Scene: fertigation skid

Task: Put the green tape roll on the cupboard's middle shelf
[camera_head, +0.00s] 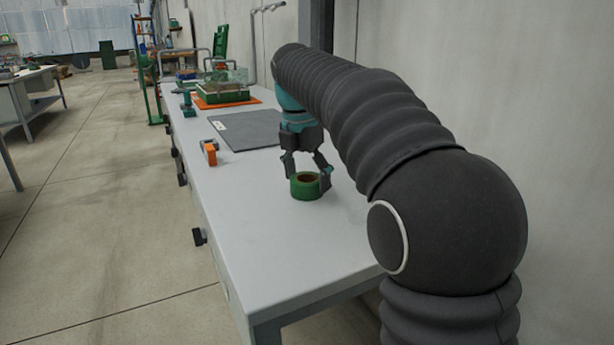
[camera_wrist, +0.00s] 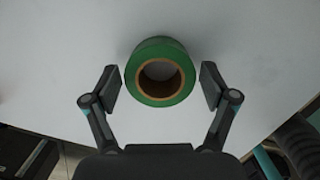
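The green tape roll (camera_head: 305,186) lies flat on the grey workbench (camera_head: 262,222), near its right side. My gripper (camera_head: 306,176) reaches down over it with its fingers spread. In the wrist view the roll (camera_wrist: 160,72) sits between the two fingertips of my gripper (camera_wrist: 160,86), with its brown core hole facing the camera. A narrow gap shows between each finger pad and the roll, so the fingers are open around it. No cupboard or middle shelf can be made out in either view.
An orange and grey tool (camera_head: 210,152) lies left of the roll. A dark mat (camera_head: 246,130) lies farther back, with a green crate (camera_head: 222,92) on an orange tray behind it. A wall runs along the right. The near bench top is clear.

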